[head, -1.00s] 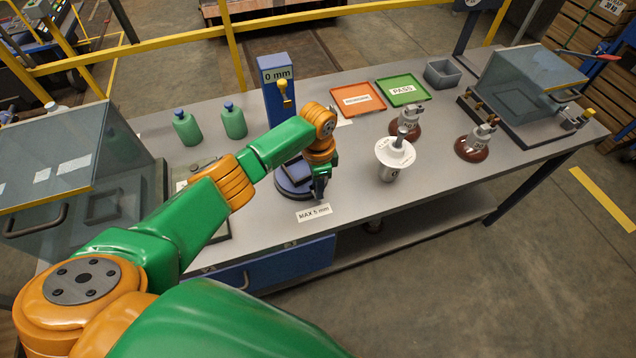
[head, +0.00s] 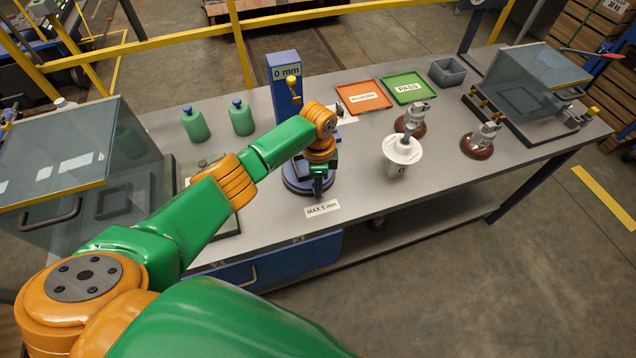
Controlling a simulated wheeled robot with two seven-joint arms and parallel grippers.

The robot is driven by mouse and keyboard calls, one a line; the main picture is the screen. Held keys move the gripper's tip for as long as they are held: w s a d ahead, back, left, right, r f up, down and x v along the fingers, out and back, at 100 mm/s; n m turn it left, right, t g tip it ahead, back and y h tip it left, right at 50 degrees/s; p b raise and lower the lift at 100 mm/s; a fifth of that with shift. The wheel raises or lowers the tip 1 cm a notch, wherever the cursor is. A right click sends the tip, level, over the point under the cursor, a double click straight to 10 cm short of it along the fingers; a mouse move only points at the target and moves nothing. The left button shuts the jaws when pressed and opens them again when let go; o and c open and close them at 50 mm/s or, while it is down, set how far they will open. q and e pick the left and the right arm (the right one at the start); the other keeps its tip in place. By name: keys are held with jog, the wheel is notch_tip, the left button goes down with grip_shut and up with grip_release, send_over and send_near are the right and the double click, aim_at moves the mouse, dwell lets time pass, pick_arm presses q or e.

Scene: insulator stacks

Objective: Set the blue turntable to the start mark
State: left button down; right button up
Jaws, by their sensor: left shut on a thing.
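The blue turntable (head: 293,187) is a low round disc on a dark base, at the front of the bench below the blue column (head: 286,84) marked "0 mm". My left arm covers much of it. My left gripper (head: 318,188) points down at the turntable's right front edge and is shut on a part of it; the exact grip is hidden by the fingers. I cannot make out the start mark. My right gripper is not in view.
A "MAX 5 mm" label (head: 322,208) lies in front of the turntable. A white insulator (head: 403,150) and two brown ones (head: 481,141) stand right. Green bottles (head: 195,125) stand left. An orange tray (head: 363,97) and green tray (head: 408,88) lie behind.

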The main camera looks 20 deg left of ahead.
pick_arm(q)
jog(key=c, duration=0.7)
grip_release()
notch_tip(320, 180, up, 7)
jog(key=shift+r, duration=0.1)
